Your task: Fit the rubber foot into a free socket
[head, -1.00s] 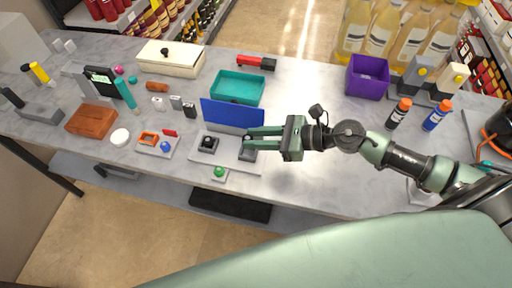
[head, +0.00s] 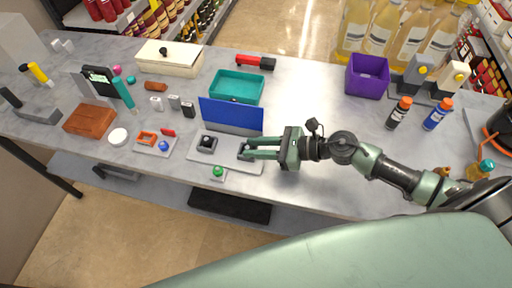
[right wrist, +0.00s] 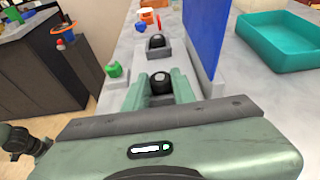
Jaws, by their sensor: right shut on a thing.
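My right gripper (head: 248,149) is shut on a black rubber foot (right wrist: 160,82), which shows between the fingertips in the right wrist view. The foot is at a grey socket block on the right half of a light grey base plate (head: 226,162). Whether it is seated or just above the socket cannot be told, as the fingers hide its lower part. A second grey socket block (head: 207,146) on the left half of the plate has a black rounded foot (right wrist: 157,41) in it. My left gripper is not in view.
A blue upright panel (head: 231,117) stands behind the sockets, close to my right gripper. A green knob (head: 218,171) sits at the plate's front edge. A teal tray (head: 237,87) lies behind the panel.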

